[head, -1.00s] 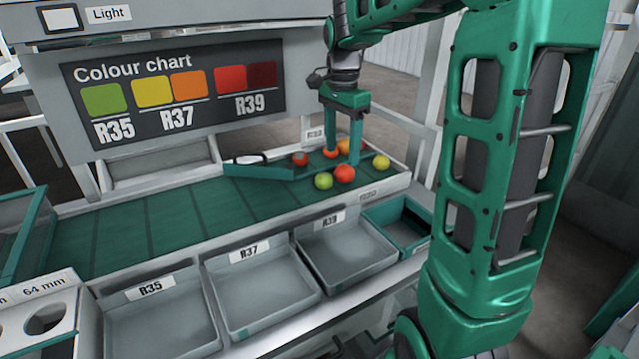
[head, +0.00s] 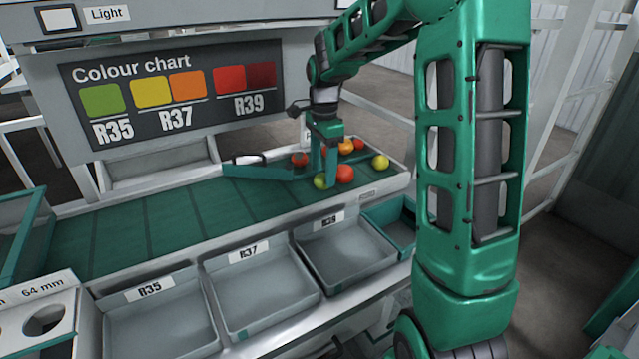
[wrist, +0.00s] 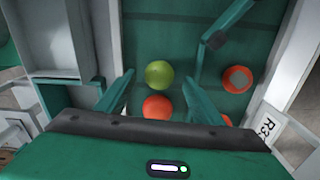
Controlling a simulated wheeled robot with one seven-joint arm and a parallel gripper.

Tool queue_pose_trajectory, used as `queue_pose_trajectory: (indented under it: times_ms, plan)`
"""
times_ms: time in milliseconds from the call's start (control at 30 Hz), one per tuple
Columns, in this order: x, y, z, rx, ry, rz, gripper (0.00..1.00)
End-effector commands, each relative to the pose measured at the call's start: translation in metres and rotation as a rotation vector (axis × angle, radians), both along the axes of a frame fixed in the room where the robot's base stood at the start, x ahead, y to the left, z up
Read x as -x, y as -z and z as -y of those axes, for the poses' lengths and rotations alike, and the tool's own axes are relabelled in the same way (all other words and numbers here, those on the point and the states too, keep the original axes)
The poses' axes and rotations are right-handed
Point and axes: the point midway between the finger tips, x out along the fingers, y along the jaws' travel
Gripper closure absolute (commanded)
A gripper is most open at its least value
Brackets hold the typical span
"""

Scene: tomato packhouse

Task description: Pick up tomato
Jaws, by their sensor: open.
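My gripper (head: 324,178) is open and low over the right end of the green belt, with its fingers at the green tomato (head: 319,183). In the wrist view the green tomato (wrist: 159,74) lies between the two fingertips, with no clear contact. A red-orange tomato (wrist: 157,107) lies beside it, partly hidden by my gripper's body. In the head view a red tomato (head: 345,174) lies just right of the fingers and a yellow one (head: 380,162) farther right. Orange and red tomatoes (head: 346,146) lie behind. Another red tomato (head: 299,159) lies left, behind a green bar.
The green diverter bar (head: 258,172) crosses the belt left of my gripper. Empty trays R35 (head: 160,330), R37 (head: 262,290) and R39 (head: 345,255) stand in front, beside a small green-rimmed bin (head: 375,214). The belt's left part (head: 120,225) is clear.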

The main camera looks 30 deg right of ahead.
Motion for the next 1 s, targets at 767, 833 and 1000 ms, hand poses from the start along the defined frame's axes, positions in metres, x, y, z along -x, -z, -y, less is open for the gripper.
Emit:
queue_pose_trajectory:
  times_ms: [767, 833, 1000]
  plan:
    - [0.0, 0.027, -0.001, 0.0, -0.001, 0.001, 0.72]
    - [0.0, 0.027, -0.001, 0.0, 0.0, 0.001, 0.72]
    - [0.0, 0.026, -0.001, 0.0, 0.0, 0.001, 0.72]
